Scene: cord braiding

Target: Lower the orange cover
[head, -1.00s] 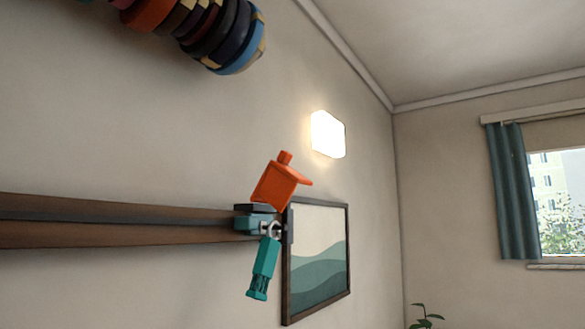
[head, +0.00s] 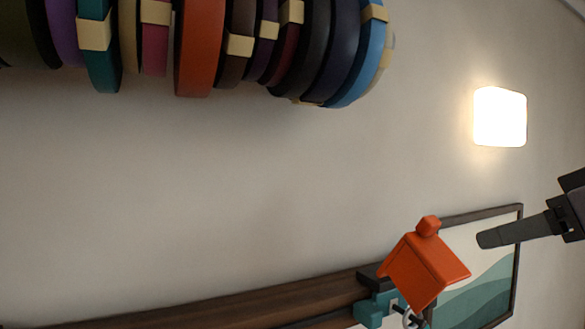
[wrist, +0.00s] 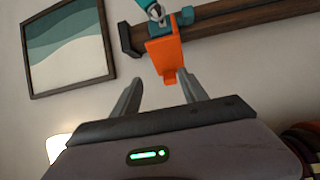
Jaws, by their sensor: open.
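The orange cover (head: 424,270) stands raised and tilted at the end of a wooden rail, with a small knob on its upper edge. It hangs from a teal block (head: 376,306), with a metal ring (head: 408,313) partly cut off below it. My gripper (head: 482,240) comes in from the right in the head view, its dark finger to the right of the cover and apart from it. In the wrist view my gripper (wrist: 163,88) is open and empty. The orange cover (wrist: 163,57) shows ahead, its knob end toward the gap between the fingers.
The wooden rail (head: 230,308) runs along the wall at the bottom. A framed wave picture (head: 490,285) hangs behind the cover. A row of coloured spools (head: 200,45) spans the top. A lit wall lamp (head: 500,116) is at upper right. The wall between is clear.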

